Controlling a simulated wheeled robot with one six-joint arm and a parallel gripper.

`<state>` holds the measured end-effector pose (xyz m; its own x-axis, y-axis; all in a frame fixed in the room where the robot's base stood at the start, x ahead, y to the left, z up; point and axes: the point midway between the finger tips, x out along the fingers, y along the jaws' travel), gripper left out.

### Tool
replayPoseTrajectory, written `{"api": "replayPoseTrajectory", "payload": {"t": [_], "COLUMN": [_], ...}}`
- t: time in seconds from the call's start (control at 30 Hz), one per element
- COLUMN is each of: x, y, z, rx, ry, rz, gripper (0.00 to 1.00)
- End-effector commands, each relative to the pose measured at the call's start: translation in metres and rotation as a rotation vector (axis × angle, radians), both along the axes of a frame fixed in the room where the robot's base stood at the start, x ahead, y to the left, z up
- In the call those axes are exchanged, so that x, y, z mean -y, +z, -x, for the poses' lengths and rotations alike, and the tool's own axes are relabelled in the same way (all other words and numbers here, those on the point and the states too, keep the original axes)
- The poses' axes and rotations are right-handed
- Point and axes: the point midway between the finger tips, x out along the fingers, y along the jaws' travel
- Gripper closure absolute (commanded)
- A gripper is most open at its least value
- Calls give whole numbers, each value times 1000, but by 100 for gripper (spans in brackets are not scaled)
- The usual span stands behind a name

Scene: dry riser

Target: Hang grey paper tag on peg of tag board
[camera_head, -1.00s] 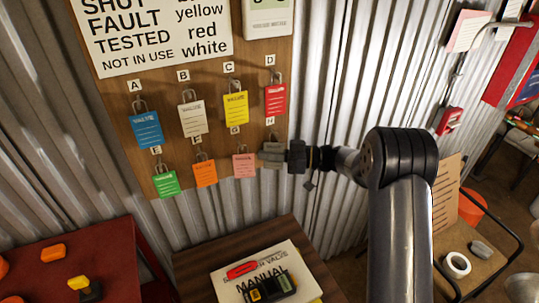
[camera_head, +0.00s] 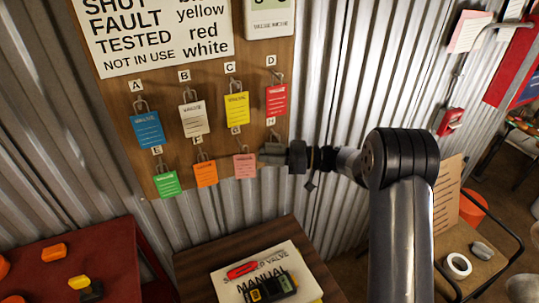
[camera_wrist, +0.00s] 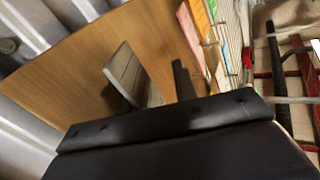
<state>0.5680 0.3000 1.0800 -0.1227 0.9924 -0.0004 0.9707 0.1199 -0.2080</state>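The grey paper tag (camera_wrist: 135,78) is a flat grey piece close to the wooden tag board (camera_wrist: 85,60) in the wrist view. In the head view, a grey shape (camera_head: 273,154) is at the board's lower right, below label H. My gripper (camera_wrist: 152,85) is at this corner, with dark fingers on either side of the tag. The right finger stands apart from it, so the gripper looks open. I cannot see clearly whether the tag's loop is around the peg under H.
Blue (camera_head: 147,130), white (camera_head: 193,119), yellow (camera_head: 237,107) and red (camera_head: 276,100) tags hang in the upper row. Green (camera_head: 166,183), orange (camera_head: 205,174) and pink (camera_head: 244,166) hang below. A manual (camera_head: 228,287) lies on the table beneath. Corrugated metal surrounds the board.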

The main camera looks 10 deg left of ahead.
Motion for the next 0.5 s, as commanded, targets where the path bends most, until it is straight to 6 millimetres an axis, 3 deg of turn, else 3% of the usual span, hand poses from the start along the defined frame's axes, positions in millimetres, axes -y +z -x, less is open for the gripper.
{"api": "replayPoseTrajectory", "payload": {"t": [0.17, 0.5], "x": [10, 75], "y": [-1, -2], "z": [-2, -10], "rx": [1, 2], "ry": [-2, -4], "rz": [-1, 0], "gripper": [72, 72]}}
